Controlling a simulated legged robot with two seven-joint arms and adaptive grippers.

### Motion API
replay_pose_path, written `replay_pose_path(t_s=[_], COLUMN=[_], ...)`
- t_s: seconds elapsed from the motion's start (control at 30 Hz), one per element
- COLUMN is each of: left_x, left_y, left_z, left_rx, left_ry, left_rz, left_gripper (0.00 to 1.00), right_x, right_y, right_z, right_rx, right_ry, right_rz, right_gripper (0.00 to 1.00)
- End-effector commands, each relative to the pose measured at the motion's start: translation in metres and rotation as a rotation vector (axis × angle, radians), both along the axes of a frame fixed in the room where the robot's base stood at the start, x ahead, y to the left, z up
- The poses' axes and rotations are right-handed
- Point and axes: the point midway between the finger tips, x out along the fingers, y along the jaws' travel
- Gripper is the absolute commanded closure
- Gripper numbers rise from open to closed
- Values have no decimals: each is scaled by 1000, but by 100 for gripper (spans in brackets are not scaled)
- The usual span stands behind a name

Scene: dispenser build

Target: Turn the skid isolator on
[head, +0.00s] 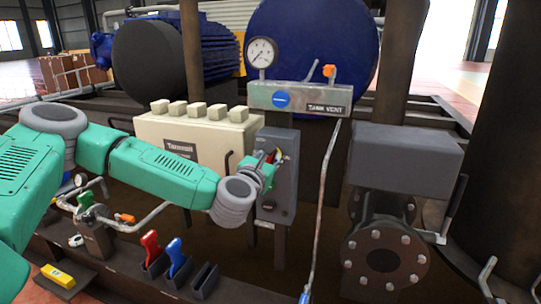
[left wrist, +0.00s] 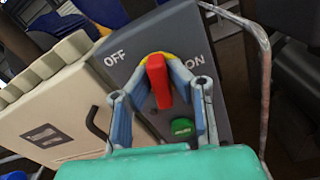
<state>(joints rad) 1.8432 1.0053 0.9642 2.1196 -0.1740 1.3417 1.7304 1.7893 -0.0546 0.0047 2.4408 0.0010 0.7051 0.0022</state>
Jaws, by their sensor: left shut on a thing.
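The skid isolator is a dark grey box (head: 280,195) on a post, facing me right of the cream box. In the left wrist view its face (left wrist: 130,82) shows OFF on the left and ON on the right. A red handle (left wrist: 157,82) on a yellow base sits between these labels; which label it is set to I cannot tell. My left gripper (left wrist: 165,75) is shut on the red handle, with one finger on each side. In the head view the gripper (head: 268,168) covers much of the handle. My right gripper is in neither view.
A green button (left wrist: 182,128) lies below the handle. A cream terminal box (head: 210,135) stands close on the left. A tank vent panel (head: 300,97) with a gauge is above, its thin pipe (head: 322,190) running down on the right. Red and blue levers (head: 150,245) stand low in front.

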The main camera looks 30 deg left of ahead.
Motion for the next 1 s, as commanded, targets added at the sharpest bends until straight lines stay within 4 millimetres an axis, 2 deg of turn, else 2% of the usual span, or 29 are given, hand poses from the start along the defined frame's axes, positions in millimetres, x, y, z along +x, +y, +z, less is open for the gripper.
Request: replay_pose_path(t_s=[1.0], left_x=[0], left_y=[-3], left_z=[-6], left_rx=[934], left_ry=[236], left_rz=[-4], left_gripper=[100], right_x=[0], right_y=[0], right_z=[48], right_rx=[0], right_ry=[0], right_rz=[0], right_gripper=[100])
